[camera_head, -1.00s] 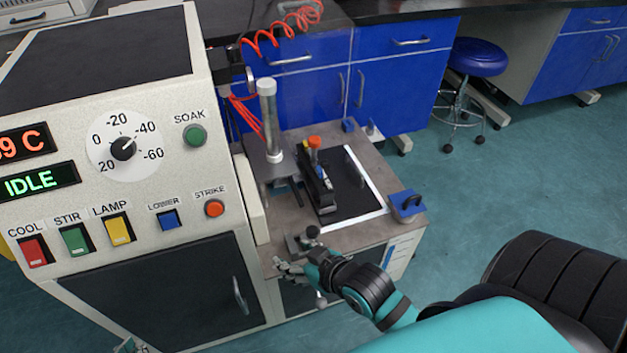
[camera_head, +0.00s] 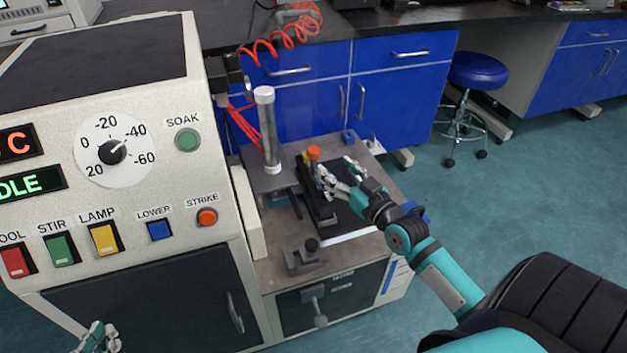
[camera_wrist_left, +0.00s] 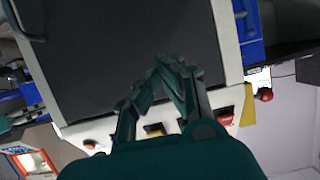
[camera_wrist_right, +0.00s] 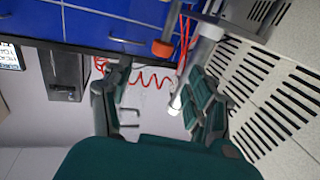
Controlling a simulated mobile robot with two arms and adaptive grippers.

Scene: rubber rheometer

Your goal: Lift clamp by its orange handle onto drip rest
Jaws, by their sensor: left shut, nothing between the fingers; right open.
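The clamp, a long black body (camera_head: 318,200), lies on the bench with its orange handle (camera_head: 314,153) upright at the far end. The orange handle also shows in the right wrist view (camera_wrist_right: 162,48), beyond and between the fingers. My right gripper (camera_head: 334,180) is open and empty, just right of the clamp in the head view and apart from the handle. My left gripper (camera_head: 97,340) is at the bottom left edge, partly cut off; its fingers meet in the left wrist view (camera_wrist_left: 172,68). I cannot tell which part is the drip rest.
A clear upright cylinder (camera_head: 266,130) stands left of the handle, near red coiled hose (camera_head: 285,40). A grey block with a black knob (camera_head: 305,255) sits at the bench front. The control cabinet (camera_head: 130,210) walls the left side.

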